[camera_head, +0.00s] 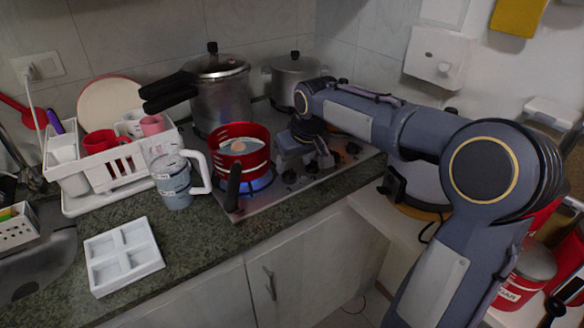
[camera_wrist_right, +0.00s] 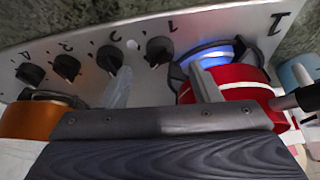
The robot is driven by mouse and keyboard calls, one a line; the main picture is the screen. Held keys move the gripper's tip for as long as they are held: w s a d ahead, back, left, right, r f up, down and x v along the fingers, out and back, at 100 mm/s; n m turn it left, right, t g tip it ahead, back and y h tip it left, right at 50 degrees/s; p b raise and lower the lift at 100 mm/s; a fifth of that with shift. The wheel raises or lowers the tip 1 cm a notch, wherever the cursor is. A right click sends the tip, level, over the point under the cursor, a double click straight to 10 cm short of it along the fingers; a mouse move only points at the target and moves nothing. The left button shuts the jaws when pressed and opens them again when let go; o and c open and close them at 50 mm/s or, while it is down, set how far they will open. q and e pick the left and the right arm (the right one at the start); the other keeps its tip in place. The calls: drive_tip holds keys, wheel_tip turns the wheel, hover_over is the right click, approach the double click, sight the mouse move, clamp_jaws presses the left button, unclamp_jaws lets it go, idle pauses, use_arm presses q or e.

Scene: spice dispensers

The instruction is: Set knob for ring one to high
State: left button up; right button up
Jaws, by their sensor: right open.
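The stove top (camera_head: 260,203) has a row of dark knobs along its front edge. In the right wrist view, the knob labelled 1 (camera_wrist_right: 159,50) is the one nearest the burner marked with a large 1. That burner, ring one (camera_wrist_right: 208,58), glows blue, and blue flame also shows under the red pot in the head view. My right gripper (camera_wrist_right: 160,72) is open, its two fingers pointing toward the panel, with knob one between them in the picture. I cannot tell whether they touch it. The knob's pointer setting is too small to read. My left gripper is out of view.
The red pot (camera_head: 243,162) stands on ring one, its dark handle pointing frontward. Other knobs (camera_wrist_right: 109,58) sit beside knob one. A blender jug (camera_head: 174,185), dish rack (camera_head: 75,204) and white tray (camera_head: 124,257) stand left. Metal pots (camera_head: 220,105) stand behind.

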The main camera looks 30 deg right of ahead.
drive_tip(key=shift+v, duration=1.4)
drive_tip(key=s+a+f+y+p, duration=0.1)
drive_tip(key=s+a+p, duration=0.1)
drive_tip(key=s, duration=0.6)
drive_tip(key=s+a+f+m+y+p, duration=0.1)
drive_tip(key=s+a+p, duration=0.1)
drive_tip(key=s+a, duration=0.3)
drive_tip(key=s+a+t+y+p, duration=0.1)
drive_tip(key=s+a, duration=0.3)
drive_tip(key=s, duration=0.9)
drive_tip(key=shift+a+f+m+y+p, duration=0.25)
drive_tip(key=shift+f+m+y+p, duration=0.15)
drive_tip(key=shift+p, duration=0.05)
